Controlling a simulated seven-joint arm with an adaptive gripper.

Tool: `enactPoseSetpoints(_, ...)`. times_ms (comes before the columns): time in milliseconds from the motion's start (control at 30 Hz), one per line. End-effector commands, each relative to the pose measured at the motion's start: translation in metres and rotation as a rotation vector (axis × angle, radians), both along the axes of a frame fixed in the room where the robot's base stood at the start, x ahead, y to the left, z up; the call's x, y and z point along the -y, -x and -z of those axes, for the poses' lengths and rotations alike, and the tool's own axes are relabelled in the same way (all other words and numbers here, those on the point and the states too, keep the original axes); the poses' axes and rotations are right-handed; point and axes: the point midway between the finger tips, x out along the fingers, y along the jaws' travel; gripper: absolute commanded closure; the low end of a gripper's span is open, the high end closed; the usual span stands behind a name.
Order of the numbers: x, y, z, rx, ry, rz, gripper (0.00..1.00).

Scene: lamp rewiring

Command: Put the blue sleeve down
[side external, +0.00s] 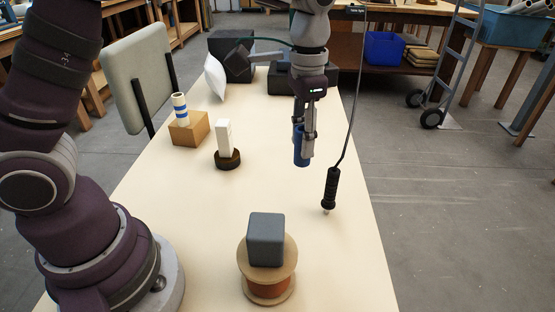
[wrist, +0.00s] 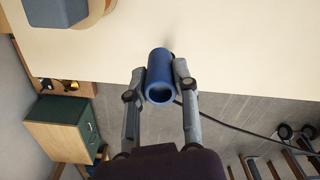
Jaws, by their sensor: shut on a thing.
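The blue sleeve (side external: 300,147) is a short, hollow blue tube. My gripper (side external: 305,140) is shut on it and holds it upright over the right part of the cream table (side external: 200,235). In the side view, the sleeve's lower end sits just below the fingertips. In the wrist view, the sleeve (wrist: 160,76) lies between the two fingers of my gripper (wrist: 160,78), its open end facing the camera. The height of its lower end over the table is hard to judge.
A black handle (side external: 331,188) hangs on a cord right of the sleeve. A grey block (side external: 266,238) sits on a spool (side external: 268,285) in front. A white block (side external: 224,139) on a dark disc and a striped roll (side external: 181,108) on a box stand left. Mid-table is clear.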

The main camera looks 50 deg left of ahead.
Motion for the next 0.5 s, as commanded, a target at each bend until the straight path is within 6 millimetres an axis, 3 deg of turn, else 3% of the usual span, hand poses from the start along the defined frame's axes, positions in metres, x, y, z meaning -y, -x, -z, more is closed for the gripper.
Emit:
enactPoseSetpoints(33,-0.02,0.0,-0.004,0.002,0.001,-0.113,0.99)
enactPoseSetpoints(133,-0.049,0.002,-0.009,0.0,0.0,-0.292,0.99)
enactPoseSetpoints(333,-0.068,0.006,-0.012,0.0,0.0,-0.419,0.99)
enactPoseSetpoints(433,-0.079,0.004,0.001,-0.007,-0.002,-0.423,0.99)
enactPoseSetpoints(500,-0.096,0.002,0.02,-0.009,-0.002,-0.424,0.99)
